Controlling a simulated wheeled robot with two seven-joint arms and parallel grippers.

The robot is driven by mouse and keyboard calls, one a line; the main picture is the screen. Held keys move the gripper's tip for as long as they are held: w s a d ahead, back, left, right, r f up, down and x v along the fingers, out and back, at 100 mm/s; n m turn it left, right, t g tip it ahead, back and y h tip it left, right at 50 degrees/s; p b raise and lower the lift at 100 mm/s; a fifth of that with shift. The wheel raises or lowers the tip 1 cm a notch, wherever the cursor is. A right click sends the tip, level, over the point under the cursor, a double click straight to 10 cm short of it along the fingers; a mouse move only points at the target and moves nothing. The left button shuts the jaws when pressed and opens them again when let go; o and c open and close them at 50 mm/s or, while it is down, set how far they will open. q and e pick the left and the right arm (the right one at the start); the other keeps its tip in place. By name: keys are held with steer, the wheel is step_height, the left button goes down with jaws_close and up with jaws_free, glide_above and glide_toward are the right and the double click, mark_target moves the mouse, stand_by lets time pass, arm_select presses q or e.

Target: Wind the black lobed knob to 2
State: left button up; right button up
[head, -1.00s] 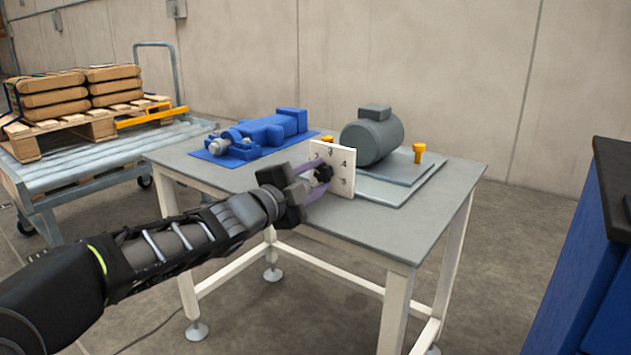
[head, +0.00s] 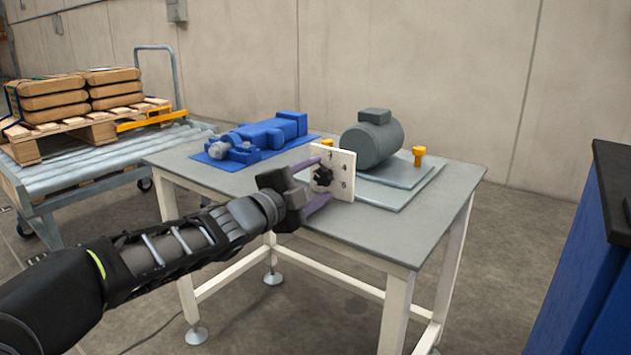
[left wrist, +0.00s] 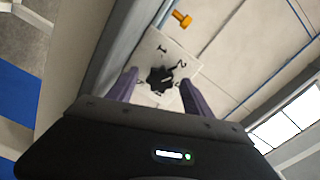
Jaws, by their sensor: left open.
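The figures 1 and 2 are readable there; a finger covers part of the other marks. A small pale mark shows on the knob, but I cannot tell which figure it points to. My left gripper (head: 322,180) is open, its purple fingers spread on either side of the knob with gaps. My right gripper is not in view.
The grey table (head: 420,233) also carries a blue pump-like unit (head: 265,133) at the back left and a grey motor (head: 373,143) behind the plate. An orange post (head: 418,155) stands beside the motor. A blue cabinet (head: 590,255) stands at the right.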

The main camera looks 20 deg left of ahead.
arm_select(q)
steer(key=p+v, duration=0.2)
steer(key=v, duration=0.4)
steer(key=shift+s+a+r, duration=0.15)
steer(key=shift+s, duration=0.2)
steer(key=shift+s+a, duration=0.15)
steer(key=shift+s, duration=0.3)
